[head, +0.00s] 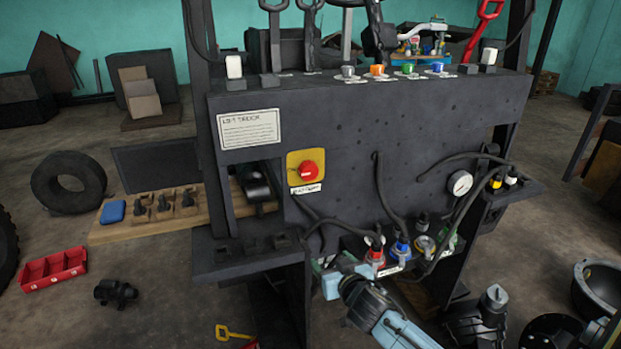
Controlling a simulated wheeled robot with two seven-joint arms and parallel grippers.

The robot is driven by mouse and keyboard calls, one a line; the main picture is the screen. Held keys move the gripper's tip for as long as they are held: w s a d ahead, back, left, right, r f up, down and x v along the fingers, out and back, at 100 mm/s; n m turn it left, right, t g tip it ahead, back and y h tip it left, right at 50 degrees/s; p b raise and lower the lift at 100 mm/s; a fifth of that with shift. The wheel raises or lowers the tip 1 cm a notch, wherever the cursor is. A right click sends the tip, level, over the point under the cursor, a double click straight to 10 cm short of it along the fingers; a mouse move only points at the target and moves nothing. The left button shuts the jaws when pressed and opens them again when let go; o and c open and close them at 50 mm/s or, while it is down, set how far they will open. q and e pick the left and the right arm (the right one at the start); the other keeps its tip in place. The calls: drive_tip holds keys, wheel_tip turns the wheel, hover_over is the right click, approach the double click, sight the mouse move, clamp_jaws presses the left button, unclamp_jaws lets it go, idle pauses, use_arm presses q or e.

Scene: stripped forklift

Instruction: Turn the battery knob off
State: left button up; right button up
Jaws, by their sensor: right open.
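The battery knob (309,170) is a round red knob on a yellow square plate (293,163), with a small label just below it. It sits on the front of the dark forklift panel (400,120), left of centre. I cannot tell its turn position from here. My right gripper (338,270) is light blue, open and empty. It is below and slightly right of the knob, apart from it, near the lower ledge. My left gripper is not in view.
Hoses run down to red and blue fittings (401,247) on the ledge, close to my right gripper. A white gauge (460,184) is at right. Coloured knobs (377,70) and levers line the panel top. A wooden plank (150,215) lies at left. The space before the red knob is clear.

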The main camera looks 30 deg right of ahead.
sight(310, 173)
wheel_tip(310, 173, up, 17)
drive_tip(key=w+m+t+h+p, duration=0.1)
drive_tip(key=w+m+t, duration=0.1)
drive_tip(key=t, duration=0.1)
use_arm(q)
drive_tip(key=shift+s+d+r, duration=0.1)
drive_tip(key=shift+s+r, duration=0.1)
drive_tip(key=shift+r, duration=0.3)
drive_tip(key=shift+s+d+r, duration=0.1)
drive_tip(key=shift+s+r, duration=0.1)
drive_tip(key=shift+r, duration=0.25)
use_arm(e)
drive_tip(key=x, duration=1.2)
drive_tip(key=shift+w+r, duration=0.1)
drive_tip(key=shift+w, duration=0.3)
drive_tip(key=c, duration=1)
